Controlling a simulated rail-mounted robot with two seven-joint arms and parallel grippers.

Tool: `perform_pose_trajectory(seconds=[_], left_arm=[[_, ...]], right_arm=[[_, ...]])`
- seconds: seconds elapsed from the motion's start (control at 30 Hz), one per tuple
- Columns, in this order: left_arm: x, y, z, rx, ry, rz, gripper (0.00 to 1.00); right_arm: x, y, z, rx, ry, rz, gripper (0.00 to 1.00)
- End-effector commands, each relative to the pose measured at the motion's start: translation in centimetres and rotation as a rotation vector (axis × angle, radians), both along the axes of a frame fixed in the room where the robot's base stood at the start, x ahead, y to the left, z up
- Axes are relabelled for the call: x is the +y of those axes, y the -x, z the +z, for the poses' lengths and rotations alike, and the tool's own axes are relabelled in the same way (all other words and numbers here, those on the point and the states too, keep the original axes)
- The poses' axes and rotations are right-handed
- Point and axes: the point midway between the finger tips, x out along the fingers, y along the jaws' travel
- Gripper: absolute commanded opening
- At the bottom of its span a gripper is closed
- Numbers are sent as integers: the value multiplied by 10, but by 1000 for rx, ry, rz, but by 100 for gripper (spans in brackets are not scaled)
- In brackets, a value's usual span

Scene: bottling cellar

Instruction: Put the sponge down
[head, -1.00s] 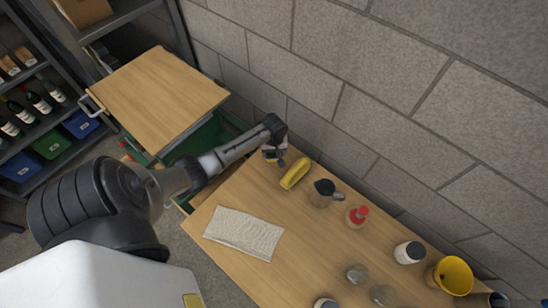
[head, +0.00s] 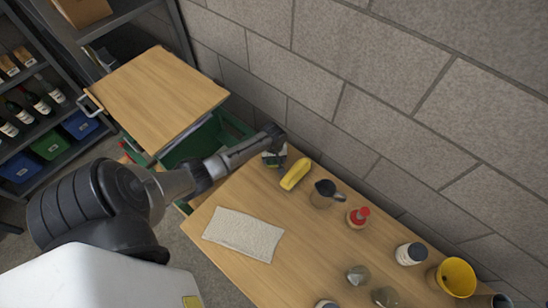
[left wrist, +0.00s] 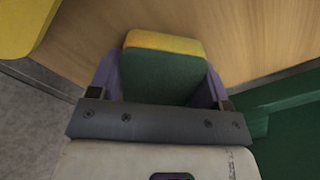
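The sponge (left wrist: 163,72), yellow on one side and dark green on the other, sits between the two purple fingers of my left gripper (left wrist: 162,85) in the left wrist view. The fingers press against its two sides. In the head view my left gripper (head: 274,154) is at the far left corner of the wooden table (head: 300,240), near the wall. The sponge is mostly hidden there by the gripper. Whether its underside touches the tabletop I cannot tell. My right gripper is not in view.
A yellow scoop-like item (head: 295,174) lies just right of the gripper. A dark-lidded jug (head: 323,194), a red-topped bottle (head: 358,217), several jars and a yellow cup (head: 456,277) stand further right. A pale cloth (head: 243,234) lies in front. A green cart (head: 192,148) adjoins the left side.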

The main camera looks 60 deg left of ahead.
Motion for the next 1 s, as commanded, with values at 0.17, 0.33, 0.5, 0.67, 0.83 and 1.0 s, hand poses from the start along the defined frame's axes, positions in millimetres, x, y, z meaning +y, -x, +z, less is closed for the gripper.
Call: perform_pose_trajectory(seconds=[0.17,0.33,0.5,0.67,0.83,1.0], left_arm=[[0,0,0,0,-1,0,89],[0,0,0,0,-1,0,93],[1,0,4,-2,-1,0,93],[1,-1,23,-3,-2,0,93],[1,-1,55,-3,-2,-2,93],[1,-1,85,-4,-1,-1,93]], right_arm=[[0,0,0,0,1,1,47],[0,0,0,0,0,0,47],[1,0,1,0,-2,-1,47],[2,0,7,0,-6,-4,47],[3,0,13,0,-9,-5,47],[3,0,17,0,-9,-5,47]])
